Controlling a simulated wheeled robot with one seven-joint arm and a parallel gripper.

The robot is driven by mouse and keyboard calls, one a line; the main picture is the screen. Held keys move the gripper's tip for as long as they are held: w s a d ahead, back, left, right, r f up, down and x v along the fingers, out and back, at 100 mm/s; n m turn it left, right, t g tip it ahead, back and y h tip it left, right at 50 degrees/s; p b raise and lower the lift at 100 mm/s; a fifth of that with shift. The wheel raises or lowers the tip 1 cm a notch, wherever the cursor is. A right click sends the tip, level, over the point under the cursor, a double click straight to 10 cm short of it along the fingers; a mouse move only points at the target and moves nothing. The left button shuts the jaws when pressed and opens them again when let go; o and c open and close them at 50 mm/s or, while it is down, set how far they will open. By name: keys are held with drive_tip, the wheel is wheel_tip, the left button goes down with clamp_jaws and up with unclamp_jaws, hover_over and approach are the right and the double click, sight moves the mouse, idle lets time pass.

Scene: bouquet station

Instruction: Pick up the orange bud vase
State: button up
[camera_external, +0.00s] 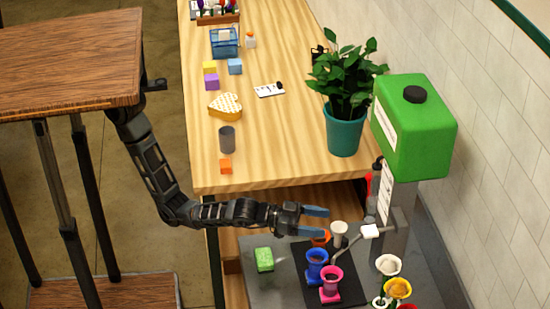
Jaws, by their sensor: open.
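The orange bud vase (320,240) stands on the dark mat (312,282) at the lower right. My gripper (324,222) is open, its blue-tipped fingers pointing right. The fingers are just above or beside the orange vase in the picture and hide part of it. I cannot tell the exact height gap or whether they touch. A white vase (339,235) stands just to the right of the orange one. A blue vase (316,264) and a pink vase (330,285) stand in front of it.
A tap arm with a white part (371,231) reaches in close on the right, below the green tank (414,125). A green sponge-like block (264,259) lies left of the mat. The wooden table (275,135) is behind, with a potted plant (344,130) near its edge.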

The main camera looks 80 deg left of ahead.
sight(326, 239)
wheel_tip(326, 239, down, 6)
drive_tip(key=shift+r, duration=0.1)
drive_tip(key=shift+x, duration=1.05)
drive_tip(key=shift+w+d, duration=0.15)
drive_tip(key=shift+w, duration=0.25)
drive_tip(key=shift+c, duration=0.4)
clamp_jaws()
